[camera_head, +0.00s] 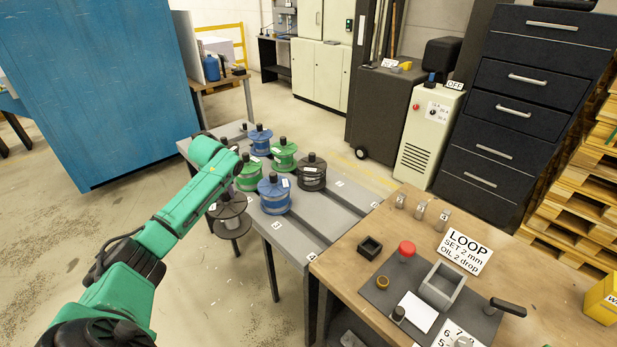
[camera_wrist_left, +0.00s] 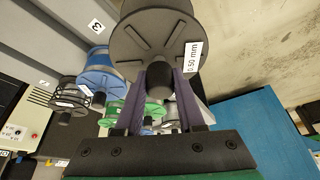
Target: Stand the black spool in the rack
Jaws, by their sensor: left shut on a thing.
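A dark grey-black spool (camera_head: 230,213) hangs upright beside the left edge of the grey rack (camera_head: 312,222), over the floor. My left gripper (camera_wrist_left: 158,85) is shut on its central knob, and in the left wrist view the spool (camera_wrist_left: 150,35) shows a "0.50 mm" label. In the head view the fingers are largely hidden behind my wrist. Another black spool (camera_head: 312,174) stands in the rack at the right of the group. My right gripper is not in view.
Blue spools (camera_head: 274,195) and green spools (camera_head: 284,155) stand close together in the rack, near the held spool. Lanes with white labels (camera_head: 312,254) at the front right are bare. A wooden workbench (camera_head: 350,230) with tools adjoins the rack on the right.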

